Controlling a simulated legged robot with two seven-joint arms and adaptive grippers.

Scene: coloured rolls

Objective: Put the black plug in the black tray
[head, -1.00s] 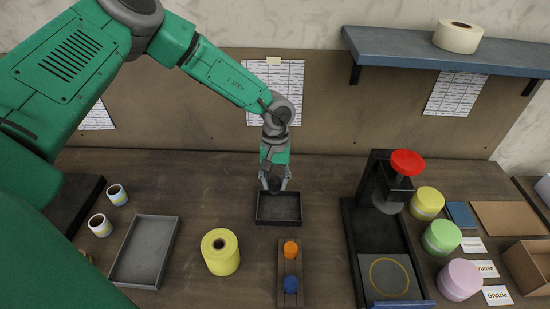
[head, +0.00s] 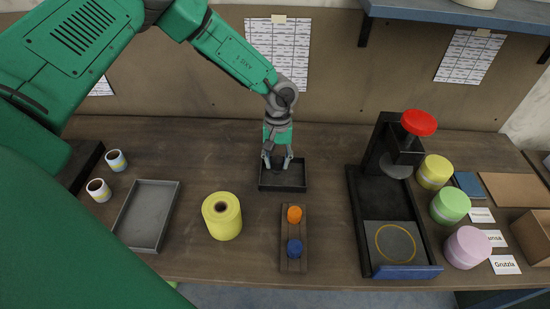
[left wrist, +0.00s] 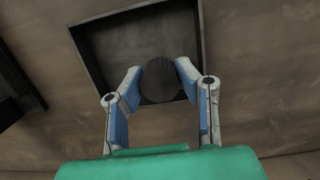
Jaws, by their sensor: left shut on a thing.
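The black plug (left wrist: 160,80) is a dark round piece between the fingers of my left gripper (left wrist: 155,72), which is shut on it. In the head view, my left gripper (head: 278,163) points down at the back of the black tray (head: 292,186), with the plug mostly hidden between the fingers. In the left wrist view, the plug shows against the floor of the square black tray (left wrist: 112,40). I cannot tell whether the plug touches the tray floor. My right gripper is not in view.
An orange plug (head: 294,214) and a blue plug (head: 294,248) sit in a wooden holder (head: 292,267) in front of the tray. A yellow roll (head: 222,218) and a grey tray (head: 146,225) are to the left. A black press (head: 360,235) with a red knob stands to the right.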

